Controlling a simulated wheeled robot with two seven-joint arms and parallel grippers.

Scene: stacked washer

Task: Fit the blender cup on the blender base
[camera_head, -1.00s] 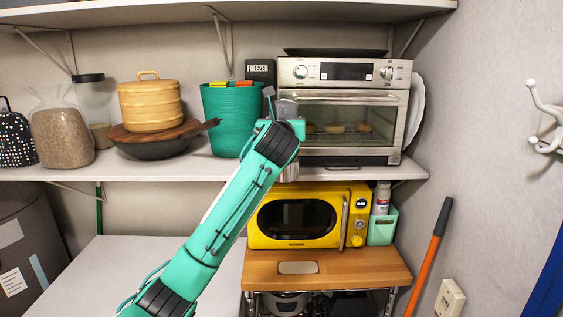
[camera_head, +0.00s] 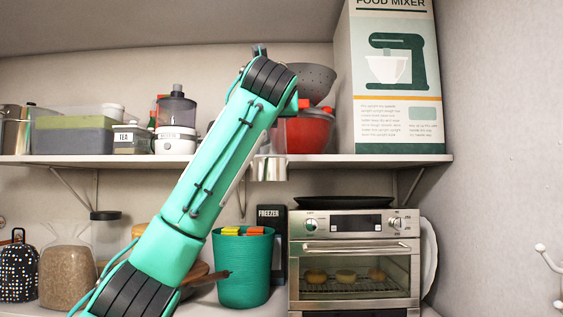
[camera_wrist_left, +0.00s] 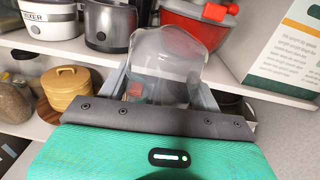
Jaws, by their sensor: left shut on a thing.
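A clear, see-through cup (camera_wrist_left: 165,55), which looks like the blender cup, is between the fingers of my left gripper (camera_wrist_left: 163,88) in the left wrist view. The gripper is shut on it and holds it in front of the upper shelf. A silver and dark round appliance body (camera_wrist_left: 110,28), probably the blender base, stands on that shelf to the left of the cup. My right gripper is not in view.
Below are a teal basket (camera_head: 243,268) and a toaster oven (camera_head: 353,262).

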